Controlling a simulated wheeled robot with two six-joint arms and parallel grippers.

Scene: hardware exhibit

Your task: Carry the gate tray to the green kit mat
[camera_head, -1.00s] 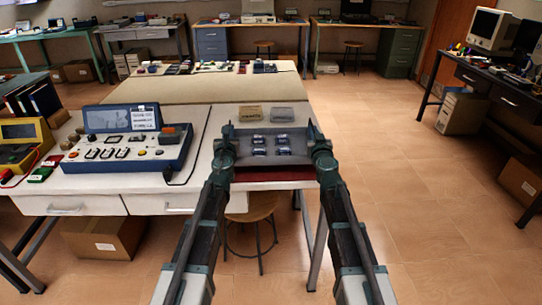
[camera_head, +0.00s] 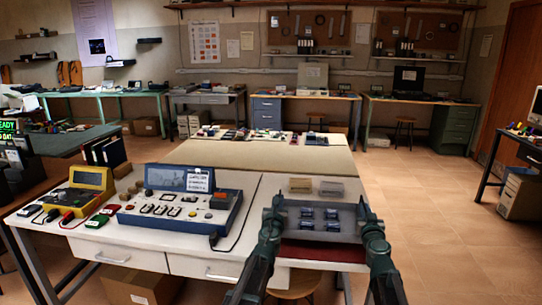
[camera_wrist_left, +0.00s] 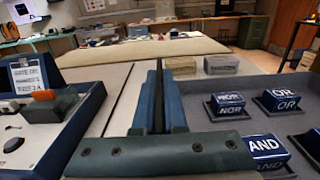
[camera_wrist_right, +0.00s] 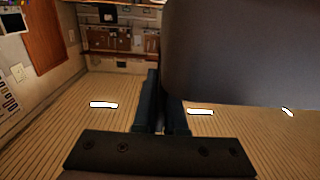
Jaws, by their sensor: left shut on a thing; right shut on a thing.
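The grey gate tray (camera_head: 318,237) carries several small blue gate blocks (camera_head: 331,214). In the left wrist view, blocks (camera_wrist_left: 227,103) read NOR, OR and AND. My left gripper (camera_head: 275,207) is shut on the tray's left side and my right gripper (camera_head: 364,213) on its right side. The tray is over the right front part of the white table; I cannot tell whether it touches the top. Its dark side wall (camera_wrist_right: 240,50) fills much of the right wrist view. I cannot make out a green kit mat in any view.
A red mat (camera_head: 318,252) shows below the tray at the table's front edge. A blue console (camera_head: 178,212) stands left of the tray; two small boxes (camera_head: 301,185) are behind it. Open floor (camera_head: 430,215) lies to the right. A stool (camera_head: 295,284) is under the table.

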